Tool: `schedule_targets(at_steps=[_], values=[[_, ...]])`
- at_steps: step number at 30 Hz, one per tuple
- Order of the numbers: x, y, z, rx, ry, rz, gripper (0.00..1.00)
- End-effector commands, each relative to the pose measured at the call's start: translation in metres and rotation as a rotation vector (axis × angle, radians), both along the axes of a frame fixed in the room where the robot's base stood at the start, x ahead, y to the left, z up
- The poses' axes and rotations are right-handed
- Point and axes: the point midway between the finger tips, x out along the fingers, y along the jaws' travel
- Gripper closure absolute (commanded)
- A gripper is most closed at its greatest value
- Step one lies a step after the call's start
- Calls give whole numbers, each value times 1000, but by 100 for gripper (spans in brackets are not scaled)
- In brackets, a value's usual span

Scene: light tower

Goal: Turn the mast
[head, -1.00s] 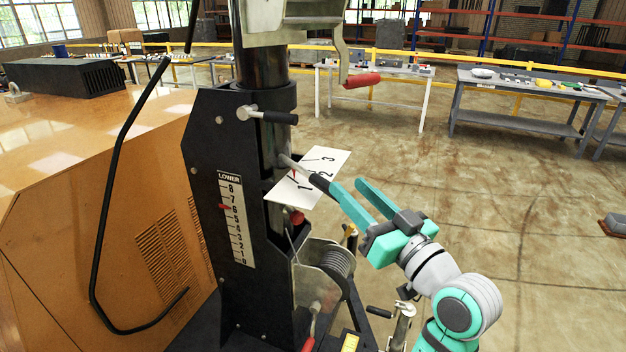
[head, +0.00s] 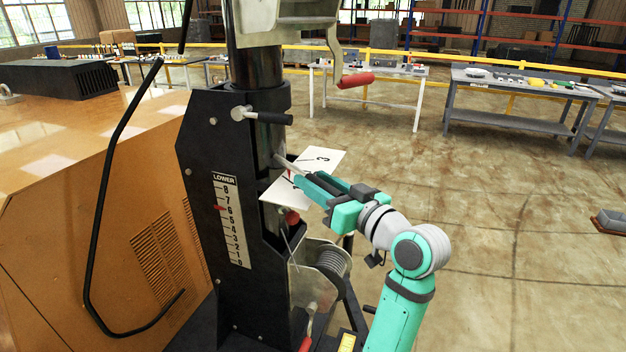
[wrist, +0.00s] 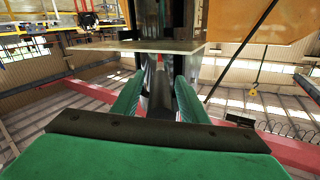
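The light tower's black mast (head: 255,75) stands upright in its dark housing (head: 203,150). A grey lever (head: 283,160) sticks out from the mast above a white plate (head: 322,163) with numbers. The 3 shows; my gripper hides part of the other marks. A small red pointer (head: 290,175) shows over the plate. My gripper (head: 301,178) is at the lever's outer end, its teal fingers apart on either side of the lever's grip. In the wrist view the fingers (wrist: 160,88) flank a dark grey shape, and the plate (wrist: 135,46) lies just beyond. Contact is not clear.
A black T-handle (head: 265,116) sticks out above the lever, and a red-gripped crank (head: 355,80) hangs higher up. A LOWER scale (head: 231,220) is on the housing. The orange cabinet (head: 120,200) stands at left. Open floor (head: 500,230) lies at right.

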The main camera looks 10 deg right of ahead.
Motion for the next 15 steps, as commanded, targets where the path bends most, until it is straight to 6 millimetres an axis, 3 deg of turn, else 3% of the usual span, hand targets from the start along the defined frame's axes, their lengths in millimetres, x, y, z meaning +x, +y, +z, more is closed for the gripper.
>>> schedule_targets(at_steps=[6,14,15], values=[[13,7,0,0,0,1,61],[14,7,0,0,0,0,61],[14,7,0,0,0,0,65]])
